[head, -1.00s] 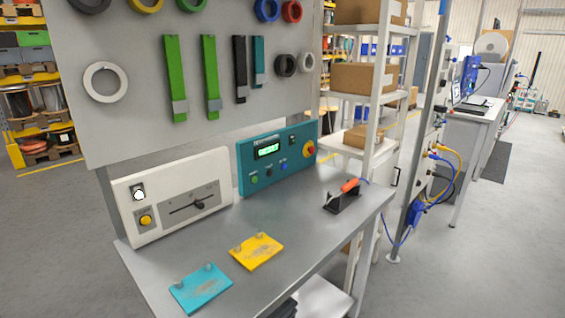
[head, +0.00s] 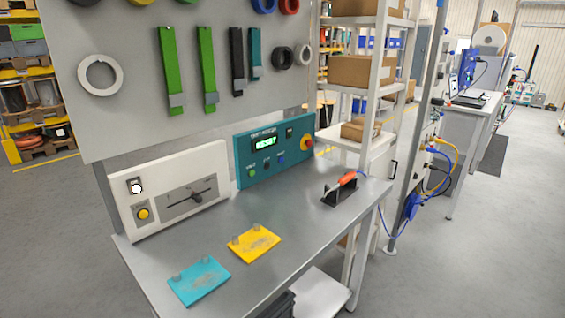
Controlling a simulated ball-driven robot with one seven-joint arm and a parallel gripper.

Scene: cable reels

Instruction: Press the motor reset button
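A white panel (head: 208,160) stands at the back left of the grey workbench. It carries a round yellow button (head: 143,214), a lit white lamp or switch (head: 136,186) and a dark lever on a grey plate (head: 190,198). A teal control box (head: 290,158) stands to its right, with a lit green display (head: 264,143). Below the display are a green button (head: 252,172), a dark button (head: 267,164) and a blue button (head: 281,161). A red-and-yellow knob (head: 306,143) is at its right. The small labels are hard to read. My gripper is not in view.
A yellow plate (head: 254,243) and a cyan plate (head: 199,281) lie on the bench front. An orange-handled tool (head: 347,178) rests in a black stand at the right. A pegboard (head: 130,60) with rings and strips rises behind. A shelf with boxes stands right.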

